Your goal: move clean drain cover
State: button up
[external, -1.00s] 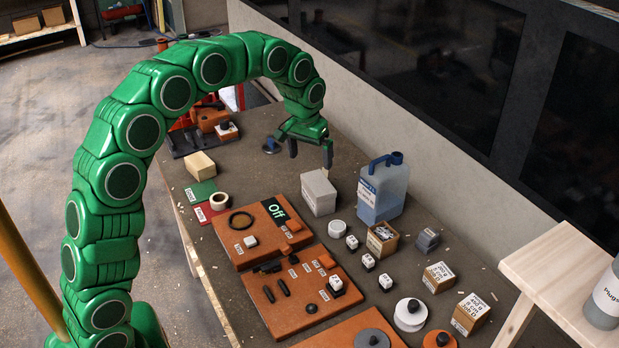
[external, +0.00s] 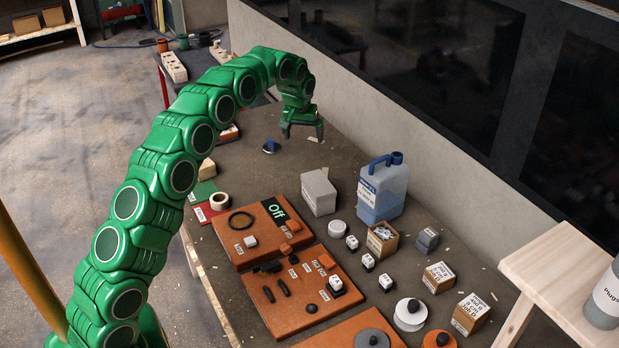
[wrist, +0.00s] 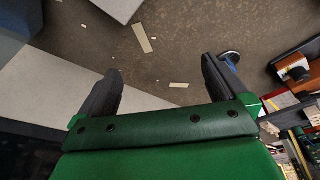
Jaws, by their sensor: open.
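My gripper (external: 303,132) is open and empty above the far part of the workbench. In the wrist view its two fingers (wrist: 161,72) are spread wide over bare bench top. A small dark blue piece (external: 269,147) lies on the bench just left of and nearer than the gripper; a bluish round piece with a pale edge (wrist: 231,57) shows beyond the right finger in the wrist view. Round covers with knobs stand at the near end: a white one (external: 409,318), a grey one (external: 371,339) and an orange one (external: 440,341). I cannot tell which is the clean drain cover.
A grey block (external: 318,191) and a blue jug (external: 383,186) stand near the wall. Orange boards (external: 262,232) with small parts cover the bench middle. Several small boxes, such as the cardboard one (external: 439,277), sit to the right. The far bench around my gripper is mostly clear.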

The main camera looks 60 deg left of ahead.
jog(key=a+f+n, duration=0.1)
jog(key=a+f, duration=0.4)
jog(key=a, duration=0.5)
jog(key=n+y, duration=0.2)
send_over(271, 142)
jog(key=s+d, duration=0.1)
jog(key=d, duration=0.1)
jog(key=f, duration=0.5)
jog(key=shift+d+f, duration=0.2)
jog(key=shift+f, duration=0.1)
jog(key=shift+x, duration=3.8)
jog(key=shift+s+a, duration=0.1)
jog(key=c, duration=1.1)
